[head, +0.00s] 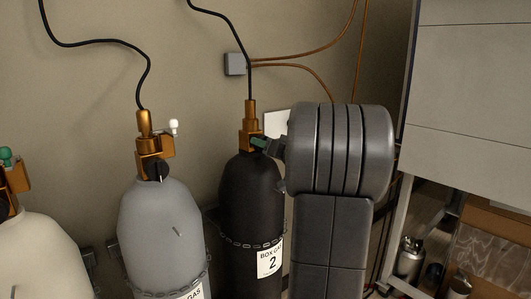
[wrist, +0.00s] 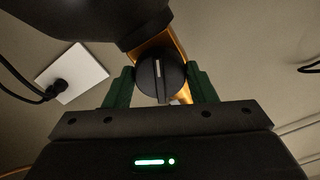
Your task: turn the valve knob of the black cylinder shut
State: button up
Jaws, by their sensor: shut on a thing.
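The black cylinder (head: 250,205) stands against the wall, with a label reading "BOX GAS 2" and a chain around it. A brass valve (head: 250,125) sits on its top. My gripper (head: 262,143) reaches that valve from the right in the head view, where my arm hides the valve's right side. In the wrist view, the round black valve knob (wrist: 160,82) with a pale pointer line sits between the green fingers of my gripper (wrist: 160,88). The fingers are shut on the knob. The pointer line runs nearly upright in that view.
A grey cylinder (head: 160,230) with its own brass valve and black knob stands to the left, and a cream cylinder (head: 40,255) farther left. Black hoses rise from the valves. A grey cabinet (head: 470,100) on legs stands at the right.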

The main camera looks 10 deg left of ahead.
jog(key=m+b, duration=0.1)
jog(key=m, duration=0.2)
jog(key=shift+f+m, duration=0.1)
jog(key=shift+m, duration=0.3)
jog(key=m, duration=0.3)
jog(key=shift+m, duration=0.3)
jog(key=m+p, duration=0.1)
jog(key=m, duration=0.2)
jog(key=shift+m, duration=0.4)
jog(key=m+p, duration=0.2)
jog(key=m, duration=0.2)
jog(key=shift+r, duration=0.2)
jog(key=m+p, duration=0.2)
jog(key=m, duration=0.2)
jog(key=m+p, duration=0.3)
jog(key=shift+m, duration=0.4)
jog(key=m+p, duration=0.5)
jog(key=shift+m, duration=0.4)
jog(key=shift+f+m+p, duration=0.15)
jog(key=shift+m+p, duration=0.65)
jog(key=shift+m, duration=0.1)
